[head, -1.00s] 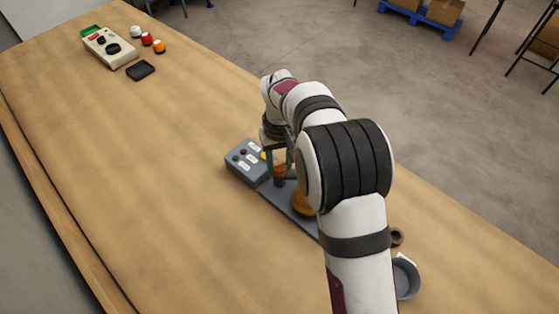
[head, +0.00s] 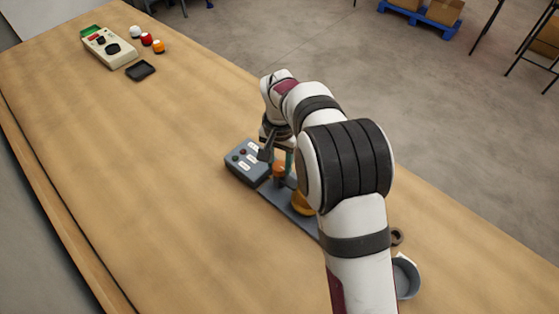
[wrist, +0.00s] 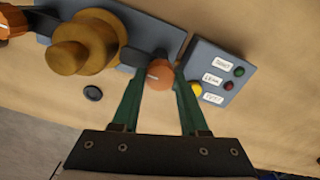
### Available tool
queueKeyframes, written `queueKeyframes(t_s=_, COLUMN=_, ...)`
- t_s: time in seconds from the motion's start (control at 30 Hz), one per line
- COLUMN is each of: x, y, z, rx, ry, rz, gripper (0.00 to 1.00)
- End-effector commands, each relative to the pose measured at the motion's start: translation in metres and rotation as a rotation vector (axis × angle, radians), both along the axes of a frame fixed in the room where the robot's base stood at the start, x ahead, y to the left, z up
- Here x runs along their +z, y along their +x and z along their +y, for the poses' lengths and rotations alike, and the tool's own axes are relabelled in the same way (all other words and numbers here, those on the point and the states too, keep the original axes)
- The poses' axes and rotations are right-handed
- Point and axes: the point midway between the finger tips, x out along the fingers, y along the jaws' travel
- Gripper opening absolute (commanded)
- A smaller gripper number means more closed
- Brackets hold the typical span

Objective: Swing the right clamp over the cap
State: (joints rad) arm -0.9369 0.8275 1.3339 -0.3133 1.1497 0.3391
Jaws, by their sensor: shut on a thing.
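The amber, round, stepped cap (wrist: 82,45) sits on a grey base plate (wrist: 165,32) in the wrist view; part of it shows beside my arm in the head view (head: 302,204). A clamp with an orange knob (wrist: 160,74) stands on the plate beside the cap. Its dark arm (wrist: 133,57) points toward the cap's edge; whether it overlaps the cap I cannot tell. My gripper (wrist: 160,88) has its green fingers closed around the orange knob. A second clamp with an orange knob (wrist: 12,22) is at the cap's far side, partly cut off.
A grey box (wrist: 218,75) with labels and yellow, red and green buttons adjoins the plate by my gripper. A small black disc (wrist: 93,93) lies near the cap. A beige device (head: 106,46) and a black tray (head: 140,70) are far left, with clear table between.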

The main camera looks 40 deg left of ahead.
Motion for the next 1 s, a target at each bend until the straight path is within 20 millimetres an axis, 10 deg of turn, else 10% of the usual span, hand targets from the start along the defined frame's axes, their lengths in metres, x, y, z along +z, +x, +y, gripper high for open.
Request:
queueKeyframes(t_s=0.6, x=0.0013, y=0.0005, z=0.0002, rx=-0.04, ry=0.002, rz=-0.002, gripper=0.0)
queueKeyframes(t_s=0.63, x=0.0013, y=0.0005, z=0.0002, rx=-0.04, ry=0.002, rz=-0.002, gripper=0.45)
queueKeyframes(t_s=0.7, x=0.0012, y=0.0005, z=0.0002, rx=-0.04, ry=0.002, rz=-0.002, gripper=0.58)
queueKeyframes(t_s=0.8, x=0.0008, y=0.0004, z=0.0002, rx=-0.039, ry=0.001, rz=-0.001, gripper=0.73)
queueKeyframes(t_s=1.0, x=0.0005, y=0.0002, z=0.0001, rx=-0.038, ry=0.0, rz=-0.001, gripper=0.73)
